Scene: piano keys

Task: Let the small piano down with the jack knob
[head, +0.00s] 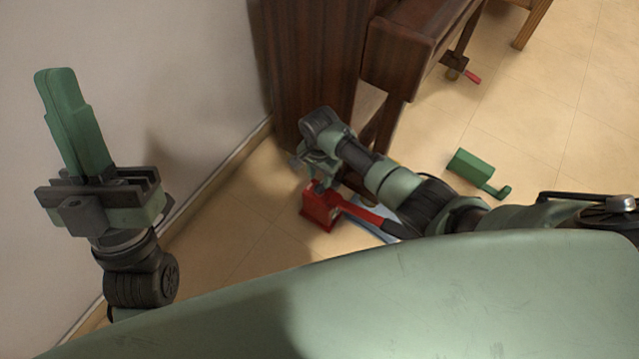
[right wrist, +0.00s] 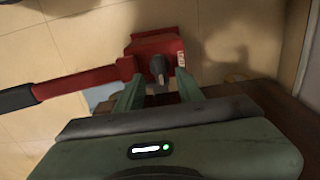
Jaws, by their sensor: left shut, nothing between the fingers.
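The dark brown piano (head: 290,60) stands against the wall at the top of the head view. A red jack (head: 318,208) sits on the floor by its lower end, its red lever with a black grip (head: 400,228) reaching right. In the right wrist view the jack (right wrist: 90,82) shows a grey knob (right wrist: 158,66) on its near face. My right gripper (right wrist: 157,84) is open, its fingers apart on either side of the knob; contact cannot be told. The head view mostly hides this gripper (head: 314,180) behind its wrist. My left gripper (head: 54,72) is shut and empty, pointing up, far from the jack.
A green block with a hooked end (head: 470,167) lies on the tiled floor to the right. A blue flat thing (head: 372,228) lies by the jack. The wall (head: 190,80) is close on the left.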

